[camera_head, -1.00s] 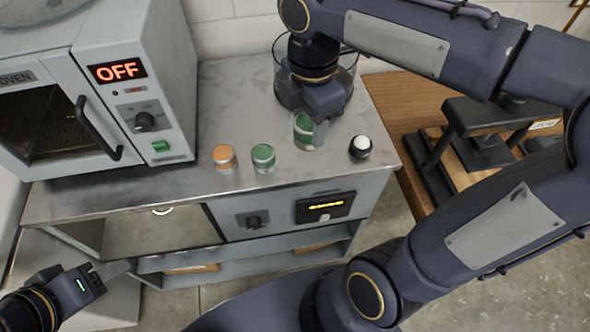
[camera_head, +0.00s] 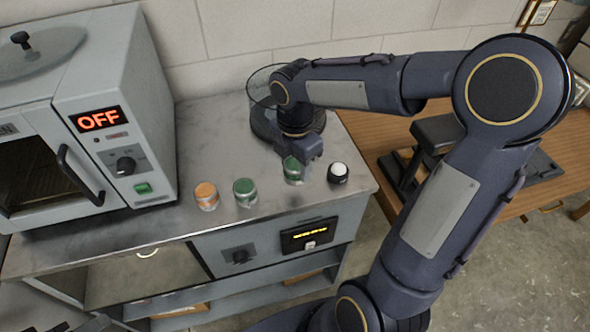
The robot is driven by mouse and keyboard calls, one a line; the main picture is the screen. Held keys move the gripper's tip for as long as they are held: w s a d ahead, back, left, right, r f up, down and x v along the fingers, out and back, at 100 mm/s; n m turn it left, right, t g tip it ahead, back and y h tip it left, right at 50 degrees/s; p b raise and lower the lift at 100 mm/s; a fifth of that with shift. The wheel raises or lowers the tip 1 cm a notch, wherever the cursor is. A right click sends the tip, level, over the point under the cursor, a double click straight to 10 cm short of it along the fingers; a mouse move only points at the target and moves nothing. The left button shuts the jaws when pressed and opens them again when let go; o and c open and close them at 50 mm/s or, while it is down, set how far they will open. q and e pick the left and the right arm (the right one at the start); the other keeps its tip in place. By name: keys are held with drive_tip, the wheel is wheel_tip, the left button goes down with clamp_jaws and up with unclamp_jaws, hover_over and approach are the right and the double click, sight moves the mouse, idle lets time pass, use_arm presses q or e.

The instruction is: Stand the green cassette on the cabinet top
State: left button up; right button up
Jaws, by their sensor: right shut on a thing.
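The green cassette (camera_head: 292,171) is a small green cylinder with a pale band, upright at the front right of the cabinet top (camera_head: 225,135). My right gripper (camera_head: 296,158) comes down over it from behind and is shut on it, covering part of its top and side. I cannot tell whether its base touches the cabinet top. A second green cylinder (camera_head: 245,193) of similar look stands to its left, apart from the gripper. Only a small part of my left gripper (camera_head: 92,325) shows at the bottom left edge; its jaws are cut off.
An orange cylinder (camera_head: 206,197) stands left of the second green one. A black, white-topped knob-like object (camera_head: 338,172) stands close right of the held cassette. A clear round container (camera_head: 262,112) is behind my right gripper. A grey oven (camera_head: 140,125) fills the left. Free surface lies between.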

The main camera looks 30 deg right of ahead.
sight(295, 173)
drive_tip(key=shift+w+d+f, duration=0.2)
drive_tip(key=shift+w+f, duration=0.15)
drive_tip(key=shift+f, duration=0.15)
drive_tip(key=shift+w+d+f, duration=0.1)
drive_tip(key=shift+f, duration=0.8)
drive_tip(key=shift+w+d+f, duration=0.1)
drive_tip(key=shift+f, duration=0.8)
drive_tip(key=shift+f, duration=0.2)
drive_tip(key=o, duration=1)
drive_tip(key=shift+a, duration=0.1)
